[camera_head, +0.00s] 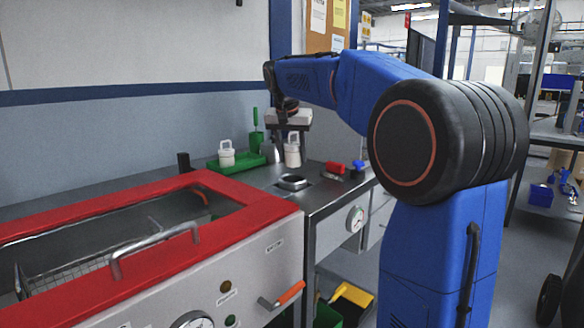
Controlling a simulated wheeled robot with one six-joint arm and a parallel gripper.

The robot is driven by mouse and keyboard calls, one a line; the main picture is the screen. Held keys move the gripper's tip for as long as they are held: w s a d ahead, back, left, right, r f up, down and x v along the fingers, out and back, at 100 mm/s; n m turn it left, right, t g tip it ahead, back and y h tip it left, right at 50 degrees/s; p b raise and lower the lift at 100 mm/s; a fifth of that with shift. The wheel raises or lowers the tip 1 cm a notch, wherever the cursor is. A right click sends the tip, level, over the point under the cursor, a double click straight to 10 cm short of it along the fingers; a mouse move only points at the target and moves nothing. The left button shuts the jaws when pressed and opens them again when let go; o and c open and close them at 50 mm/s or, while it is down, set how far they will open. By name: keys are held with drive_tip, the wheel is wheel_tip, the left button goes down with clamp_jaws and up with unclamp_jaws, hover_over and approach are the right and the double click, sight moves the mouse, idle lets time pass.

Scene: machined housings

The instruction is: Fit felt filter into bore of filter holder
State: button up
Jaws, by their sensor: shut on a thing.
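My gripper (293,136) is over the back of the metal bench, pointing down and shut on a white felt filter (292,156). The filter is a small upright cylinder with a loop on top. A similar white filter (226,158) with a loop handle stands at the left on a green tray (252,161). The filter holder seems to be the low metal block with a dark round bore (292,182), in front of and below the held filter. The fingertips are small and partly hidden. I cannot tell whether the held filter is clear of the bench.
A red-framed tank (245,230) with a wire basket fills the left front. A green scoop (257,138) and a grey bottle (271,152) stand near the tray. Red (333,167) and blue small items lie to the right. The bench around the block is mostly bare.

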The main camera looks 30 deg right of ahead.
sight(293, 165)
drive_tip(key=shift+f, duration=1.9)
drive_tip(key=shift+f, duration=0.6)
drive_tip(key=o, duration=1)
drive_tip(key=shift+o, duration=0.2)
drive_tip(key=v, duration=1.3)
